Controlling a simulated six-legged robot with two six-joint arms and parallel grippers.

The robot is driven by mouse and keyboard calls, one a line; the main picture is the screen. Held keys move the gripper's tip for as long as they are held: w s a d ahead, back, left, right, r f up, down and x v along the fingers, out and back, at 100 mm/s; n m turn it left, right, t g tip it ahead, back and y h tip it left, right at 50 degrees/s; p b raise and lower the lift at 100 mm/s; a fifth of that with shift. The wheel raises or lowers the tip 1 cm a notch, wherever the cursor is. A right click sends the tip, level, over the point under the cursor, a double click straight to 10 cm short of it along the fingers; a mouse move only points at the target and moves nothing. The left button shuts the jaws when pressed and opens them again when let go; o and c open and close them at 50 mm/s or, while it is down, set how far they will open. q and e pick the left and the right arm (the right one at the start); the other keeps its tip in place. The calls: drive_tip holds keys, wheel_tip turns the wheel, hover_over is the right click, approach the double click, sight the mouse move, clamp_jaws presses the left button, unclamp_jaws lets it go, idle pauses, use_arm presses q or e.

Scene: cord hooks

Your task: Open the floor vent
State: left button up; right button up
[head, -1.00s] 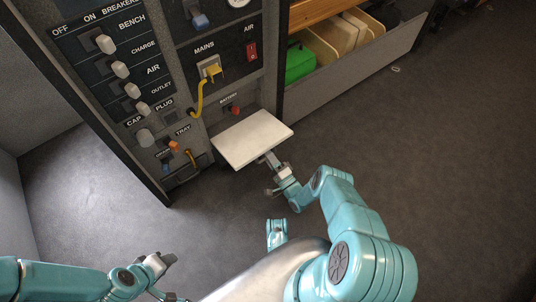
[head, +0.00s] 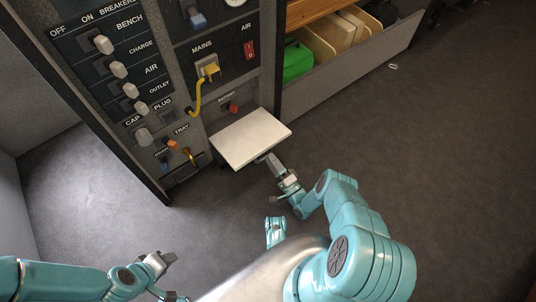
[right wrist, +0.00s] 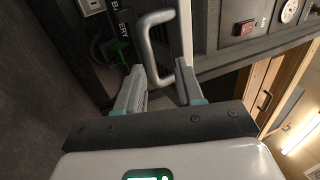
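I cannot make out a floor vent in either view. A white flat panel (head: 250,138) juts out low from the grey cabinet, below a "BATTERY" label. My right gripper (head: 272,160) is at its near edge. In the right wrist view a grey loop handle (right wrist: 152,50) reaches between the two fingertips (right wrist: 162,72) of this gripper. The fingers stand apart, and I see no firm grip on the handle. My left gripper (head: 166,259) is low at the left, above bare floor and far from the panel; its finger gap is not clear.
The cabinet carries breaker switches (head: 104,44), a yellow plug with cord (head: 210,70), a red switch (head: 250,50) and a tray slot with a small brass-coloured handle (head: 190,156). An open drawer (head: 350,82) holds a green box (head: 298,62).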

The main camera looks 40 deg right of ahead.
drive_tip(key=v, duration=0.8)
drive_tip(key=shift+s, duration=0.2)
drive_tip(key=shift+f, duration=0.1)
